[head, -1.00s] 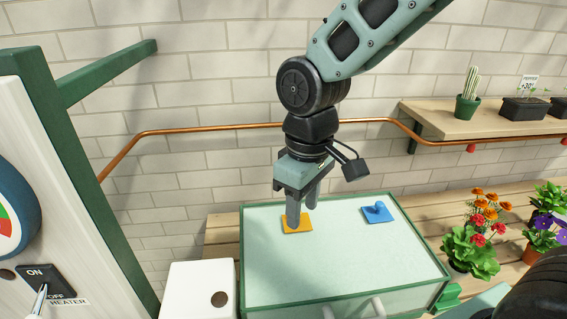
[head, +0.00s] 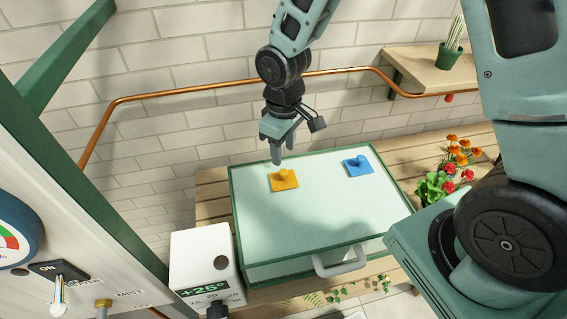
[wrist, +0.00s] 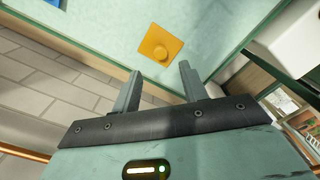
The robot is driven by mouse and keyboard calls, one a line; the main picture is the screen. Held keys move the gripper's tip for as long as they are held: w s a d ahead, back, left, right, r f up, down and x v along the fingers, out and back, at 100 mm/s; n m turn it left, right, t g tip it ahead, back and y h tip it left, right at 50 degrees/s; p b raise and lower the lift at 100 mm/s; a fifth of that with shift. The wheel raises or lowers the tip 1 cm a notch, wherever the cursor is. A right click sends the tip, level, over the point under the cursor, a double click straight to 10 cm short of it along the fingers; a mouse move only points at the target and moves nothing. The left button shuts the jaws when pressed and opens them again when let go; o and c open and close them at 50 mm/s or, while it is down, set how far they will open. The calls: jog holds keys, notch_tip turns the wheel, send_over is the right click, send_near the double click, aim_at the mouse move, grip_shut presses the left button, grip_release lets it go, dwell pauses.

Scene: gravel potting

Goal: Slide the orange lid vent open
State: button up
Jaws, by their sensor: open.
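The orange lid vent (head: 284,181) is a small square plate with a raised knob, on the pale lid (head: 310,215) of a green-framed box, toward its back left. It also shows in the wrist view (wrist: 160,45), beyond the fingertips. My gripper (head: 277,160) is above and just behind the orange vent in the head view, apart from it. In the wrist view my gripper (wrist: 160,78) has its two fingers spread with nothing between them. A blue vent (head: 358,165) with a knob sits to the right on the same lid.
A white box with a +25° display (head: 205,262) stands left of the green-framed box. A handle (head: 341,262) is on its front. Flowers (head: 450,170) stand to the right, and a copper pipe (head: 190,92) runs along the wall behind.

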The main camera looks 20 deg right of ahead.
aim_at(283, 171)
jog(key=shift+f+p, duration=0.7)
jog(key=shift+f, duration=2.8)
grip_shut()
jog(key=shift+a, duration=0.1)
